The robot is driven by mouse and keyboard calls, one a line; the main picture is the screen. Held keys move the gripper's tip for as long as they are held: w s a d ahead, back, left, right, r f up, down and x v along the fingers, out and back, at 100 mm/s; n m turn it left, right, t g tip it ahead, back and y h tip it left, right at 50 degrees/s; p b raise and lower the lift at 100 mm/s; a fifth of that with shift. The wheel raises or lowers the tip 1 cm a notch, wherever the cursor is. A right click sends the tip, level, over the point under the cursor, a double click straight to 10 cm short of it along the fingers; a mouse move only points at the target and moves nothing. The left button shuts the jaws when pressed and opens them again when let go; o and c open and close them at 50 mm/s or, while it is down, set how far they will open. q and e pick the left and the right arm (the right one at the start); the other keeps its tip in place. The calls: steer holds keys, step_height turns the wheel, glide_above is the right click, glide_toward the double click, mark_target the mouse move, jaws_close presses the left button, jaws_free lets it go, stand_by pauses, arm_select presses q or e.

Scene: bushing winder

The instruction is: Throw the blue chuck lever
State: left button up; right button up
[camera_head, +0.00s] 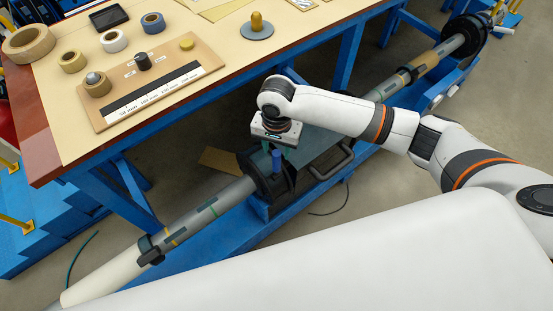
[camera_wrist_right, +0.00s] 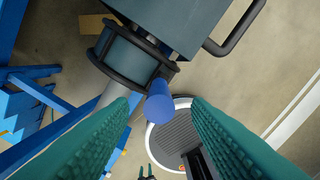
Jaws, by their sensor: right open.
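The blue chuck lever (camera_head: 277,160) is a short blue peg on the dark chuck (camera_head: 256,176) of the winder. In the right wrist view the lever (camera_wrist_right: 158,103) shows as a blue cylinder between the two teal fingers in the picture. My right gripper (camera_head: 277,147) is open above the lever, pointing down, with nothing held. Whether a finger touches the lever I cannot tell. A small dark forked shape (camera_wrist_right: 147,173) at the wrist view's lower edge may be my left gripper; its state is unclear.
A grey shaft (camera_head: 205,208) runs from the chuck to the lower left. A black handle (camera_head: 340,163) sticks out from the housing right of the chuck. The workbench (camera_head: 100,150) with tape rolls (camera_head: 153,23) stands behind at the left. Floor shows around the blue winder frame (camera_head: 225,245).

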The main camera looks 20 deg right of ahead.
mark_target(277, 161)
step_height(277, 161, down, 7)
steer(key=shift+r, duration=0.2)
jaws_close()
